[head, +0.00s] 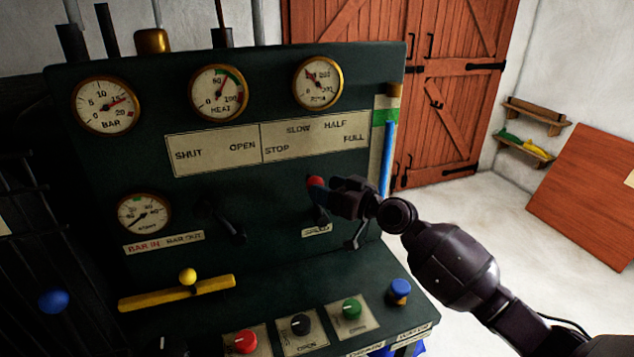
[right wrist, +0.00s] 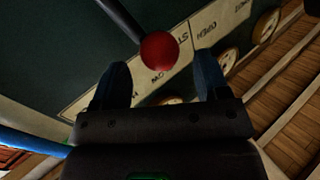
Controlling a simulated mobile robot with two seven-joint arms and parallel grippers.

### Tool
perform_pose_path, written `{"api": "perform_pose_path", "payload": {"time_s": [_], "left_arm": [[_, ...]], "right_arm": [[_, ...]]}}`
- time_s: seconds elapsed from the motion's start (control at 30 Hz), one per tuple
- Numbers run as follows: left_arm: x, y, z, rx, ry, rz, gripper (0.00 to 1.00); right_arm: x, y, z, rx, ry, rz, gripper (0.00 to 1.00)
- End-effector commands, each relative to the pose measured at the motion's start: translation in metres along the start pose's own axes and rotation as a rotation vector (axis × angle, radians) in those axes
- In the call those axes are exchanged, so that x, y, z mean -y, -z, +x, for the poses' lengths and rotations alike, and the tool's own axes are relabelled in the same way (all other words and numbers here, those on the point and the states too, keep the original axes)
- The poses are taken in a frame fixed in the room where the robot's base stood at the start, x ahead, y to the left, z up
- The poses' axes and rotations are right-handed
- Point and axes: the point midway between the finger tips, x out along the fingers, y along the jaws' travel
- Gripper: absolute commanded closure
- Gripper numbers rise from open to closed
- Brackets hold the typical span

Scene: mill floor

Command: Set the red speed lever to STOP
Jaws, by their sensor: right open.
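The red knob of the speed lever (head: 315,181) stands on the dark green panel, above a small plate that seems to read SPEED (head: 316,231). The lever points roughly upward, leaning slightly left; its exact setting is hard to tell. A cream scale plate (head: 315,140) above it reads STOP at left, then SLOW, HALF and FULL. My right gripper (head: 336,188) is open beside the knob, on its right. In the right wrist view the red knob (right wrist: 159,50) lies just past and between the open fingertips (right wrist: 160,72). My left gripper is not in view.
A second dark lever (head: 228,222) stands to the left, under SHUT and OPEN. Gauges (head: 218,92) line the panel top. A blue-filled sight tube (head: 387,158) runs close to my right gripper. A ledge below carries red, black, green and blue knobs (head: 400,290).

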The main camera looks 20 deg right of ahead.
Motion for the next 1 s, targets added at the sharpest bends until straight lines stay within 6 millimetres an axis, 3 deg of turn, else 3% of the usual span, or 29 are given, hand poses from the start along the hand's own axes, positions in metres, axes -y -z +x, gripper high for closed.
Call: {"api": "perform_pose_path", "payload": {"time_s": [0.23, 0.63, 1.0], "left_arm": [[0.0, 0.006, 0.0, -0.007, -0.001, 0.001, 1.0], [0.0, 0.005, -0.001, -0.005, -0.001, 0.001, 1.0], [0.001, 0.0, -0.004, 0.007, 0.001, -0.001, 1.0]], "right_arm": [[0.0, 0.0, 0.028, 0.0, 0.0, -0.001, 0.31], [0.0, -0.001, 0.034, 0.001, 0.0, -0.001, 0.31], [0.0, -0.001, 0.033, 0.001, 0.0, -0.001, 0.87]]}}
